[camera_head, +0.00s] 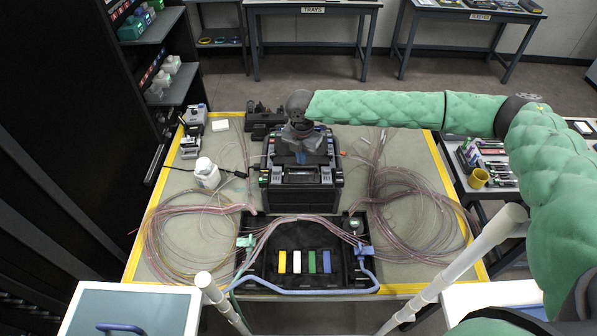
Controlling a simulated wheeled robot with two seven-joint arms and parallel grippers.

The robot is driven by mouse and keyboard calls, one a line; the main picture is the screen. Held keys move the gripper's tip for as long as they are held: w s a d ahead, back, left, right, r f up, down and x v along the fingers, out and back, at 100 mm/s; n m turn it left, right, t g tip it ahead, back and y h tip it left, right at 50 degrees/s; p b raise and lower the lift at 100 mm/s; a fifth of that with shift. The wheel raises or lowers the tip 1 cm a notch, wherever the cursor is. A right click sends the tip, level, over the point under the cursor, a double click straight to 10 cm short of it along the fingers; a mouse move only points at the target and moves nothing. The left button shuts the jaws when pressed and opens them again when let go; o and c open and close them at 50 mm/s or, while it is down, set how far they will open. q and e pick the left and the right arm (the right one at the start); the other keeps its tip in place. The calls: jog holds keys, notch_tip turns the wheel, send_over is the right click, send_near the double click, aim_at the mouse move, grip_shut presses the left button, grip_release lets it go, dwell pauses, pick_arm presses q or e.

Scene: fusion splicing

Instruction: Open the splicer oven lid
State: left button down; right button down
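The black fusion splicer (302,177) stands on the grey worktable, at the middle. My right arm, in a green padded sleeve, reaches in from the right above it. My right gripper (300,153) points down over the top of the splicer, at its middle. The gripper's fingers are small and dark against the splicer, so I cannot tell if they are open or touching it. The wrist and gripper cover part of the splicer's top and back, and I cannot make out the oven lid's position. My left gripper is not in view.
In front of the splicer lies a black splice tray (258,262) with coloured blocks and fibres. Coiled fibres (415,215) spread on both sides. A white bottle (206,173) stands at the left. A yellow cup (478,178) is on the right side table.

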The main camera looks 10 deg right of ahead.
aim_at(301, 175)
jog(key=shift+s+f, duration=0.35)
jog(key=shift+f, duration=0.3)
jog(key=shift+s+f, duration=0.1)
jog(key=shift+f, duration=0.05)
jog(key=shift+s+a, duration=0.1)
jog(key=shift+s, duration=0.1)
jog(key=shift+s+a+r, duration=0.1)
jog(key=shift+s+r, duration=0.05)
jog(key=shift+r, duration=0.05)
jog(key=shift+s+a+r+p, duration=0.1)
jog(key=shift+s+r+p, duration=0.2)
jog(key=shift+r, duration=0.1)
jog(key=shift+w+r, duration=0.1)
jog(key=shift+r, duration=0.15)
jog(key=shift+w+r, duration=0.1)
jog(key=shift+r, duration=0.15)
jog(key=shift+r, duration=0.2)
jog(key=shift+s+r, duration=0.3)
jog(key=shift+s, duration=0.05)
